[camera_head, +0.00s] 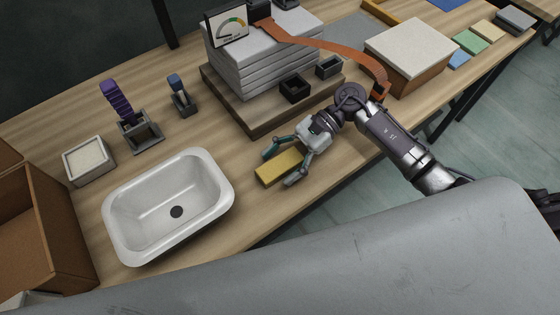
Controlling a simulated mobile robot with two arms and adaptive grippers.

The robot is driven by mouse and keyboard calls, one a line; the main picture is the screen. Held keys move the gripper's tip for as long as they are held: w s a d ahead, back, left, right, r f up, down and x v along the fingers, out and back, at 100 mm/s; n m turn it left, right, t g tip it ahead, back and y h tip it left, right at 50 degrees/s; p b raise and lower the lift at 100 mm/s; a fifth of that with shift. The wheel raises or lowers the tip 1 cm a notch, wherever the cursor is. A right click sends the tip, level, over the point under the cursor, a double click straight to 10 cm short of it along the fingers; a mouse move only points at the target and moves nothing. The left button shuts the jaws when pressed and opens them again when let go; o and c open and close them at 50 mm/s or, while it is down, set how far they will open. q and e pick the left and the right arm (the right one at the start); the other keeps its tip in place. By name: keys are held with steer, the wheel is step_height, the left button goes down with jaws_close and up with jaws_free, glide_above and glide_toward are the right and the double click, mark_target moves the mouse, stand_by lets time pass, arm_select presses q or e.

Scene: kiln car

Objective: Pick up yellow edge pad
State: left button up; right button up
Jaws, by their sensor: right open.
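The yellow edge pad (277,168) is a flat rectangular block. It lies on the wooden table (250,215) just right of the white basin. My right gripper (278,165) is open, with one finger on the far side of the pad and one on the near side, at the pad's right end. The palm hides little of the pad. I cannot tell whether the fingers touch it. My left gripper is out of view.
A white basin (125,205) stands left of the pad. Behind is a wooden platform (250,120) with stacked grey slabs (265,65) and an orange strap (325,48). A white-topped box (411,47) is at right. A cardboard box (50,225) is at far left. The table's front edge is close.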

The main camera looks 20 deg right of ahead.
steer(key=c, duration=1)
steer(key=shift+c, duration=0.2)
